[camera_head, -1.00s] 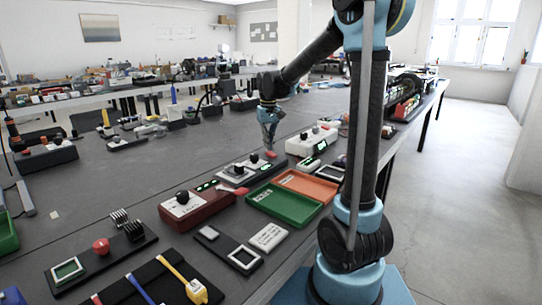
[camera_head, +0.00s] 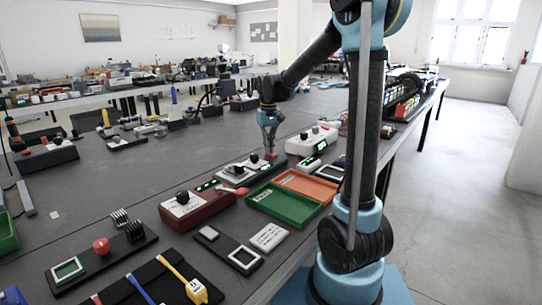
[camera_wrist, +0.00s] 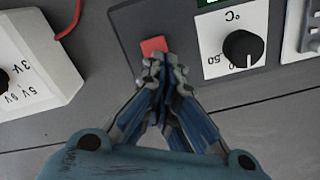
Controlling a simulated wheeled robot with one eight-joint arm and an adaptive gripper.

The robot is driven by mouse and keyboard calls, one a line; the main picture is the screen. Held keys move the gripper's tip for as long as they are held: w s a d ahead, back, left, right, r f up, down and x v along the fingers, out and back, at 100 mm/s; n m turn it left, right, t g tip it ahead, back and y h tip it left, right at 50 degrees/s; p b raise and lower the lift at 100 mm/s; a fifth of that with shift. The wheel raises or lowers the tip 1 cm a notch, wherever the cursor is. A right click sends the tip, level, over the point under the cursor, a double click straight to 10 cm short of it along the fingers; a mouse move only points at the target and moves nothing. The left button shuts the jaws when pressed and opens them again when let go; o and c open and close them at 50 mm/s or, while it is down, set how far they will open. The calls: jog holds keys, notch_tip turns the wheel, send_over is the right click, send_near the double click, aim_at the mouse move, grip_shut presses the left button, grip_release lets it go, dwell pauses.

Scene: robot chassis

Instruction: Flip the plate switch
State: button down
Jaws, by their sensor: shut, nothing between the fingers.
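The red switch (camera_wrist: 153,46) sits on the dark end of the hot plate's control panel, beside a white dial plate with a black knob (camera_wrist: 242,48) marked °C. In the head view the hot plate (camera_head: 238,174) is a low, dark unit with a light top, and the red switch (camera_head: 271,155) is at its far right end. My gripper (camera_head: 271,150) points down over that end. In the wrist view my gripper (camera_wrist: 164,66) is shut and empty, its fingertips right at the lower edge of the switch and partly covering it. I cannot tell whether they touch.
A white unit marked in volts (camera_wrist: 28,70) is close on the other side of the gripper, and also shows in the head view (camera_head: 312,141). A red box with a black knob (camera_head: 197,208), a green tray (camera_head: 284,222) and an orange tray (camera_head: 322,183) are nearby.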

jog(key=shift+f, duration=0.3)
dwell(0.4)
jog(key=shift+r, duration=3.5)
